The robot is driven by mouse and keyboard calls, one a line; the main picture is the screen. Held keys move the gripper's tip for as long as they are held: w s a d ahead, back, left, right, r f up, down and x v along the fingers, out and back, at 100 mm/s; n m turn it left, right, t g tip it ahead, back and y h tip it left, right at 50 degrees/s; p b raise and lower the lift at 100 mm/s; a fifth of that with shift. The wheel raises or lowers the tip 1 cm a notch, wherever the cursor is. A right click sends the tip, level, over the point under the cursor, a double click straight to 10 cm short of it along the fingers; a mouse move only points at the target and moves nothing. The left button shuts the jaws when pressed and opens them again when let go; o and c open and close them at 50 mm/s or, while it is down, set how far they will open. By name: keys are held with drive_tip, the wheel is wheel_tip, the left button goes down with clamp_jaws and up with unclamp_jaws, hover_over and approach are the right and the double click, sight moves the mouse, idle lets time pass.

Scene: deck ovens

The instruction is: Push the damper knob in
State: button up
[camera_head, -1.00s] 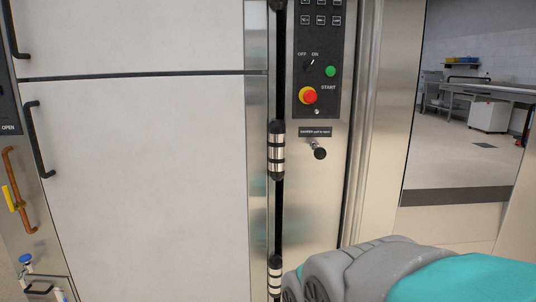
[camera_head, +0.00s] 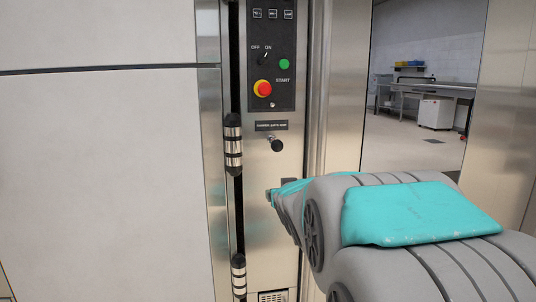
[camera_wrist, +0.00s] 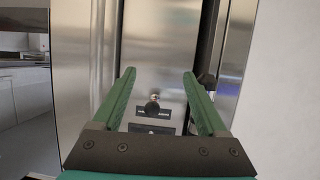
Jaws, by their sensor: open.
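The damper knob (camera_head: 276,144) is a small black ball on a short metal stem, sticking out of the steel panel below a dark label (camera_head: 271,125). The gap to the knob is hard to judge.
A control panel (camera_head: 271,30) with a red emergency button (camera_head: 262,88) and a green start button (camera_head: 284,64) is above the knob. A large white oven door (camera_head: 105,180) with black and silver hinges (camera_head: 233,145) fills the left. A doorway opens at right.

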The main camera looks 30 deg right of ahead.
sight(278, 146)
drive_tip(key=w+d+r+t, duration=0.3)
drive_tip(key=w+r+t, duration=0.1)
drive_tip(key=r, duration=0.5)
drive_tip(key=shift+n, duration=0.3)
drive_tip(key=shift+f+b+x, duration=0.15)
drive_tip(key=shift+x, duration=1.85)
drive_tip(key=shift+f+b+x, duration=0.15)
drive_tip(key=shift+x, duration=1.8)
drive_tip(key=shift+a, duration=0.1)
drive_tip(key=shift+r, duration=0.1)
clamp_jaws()
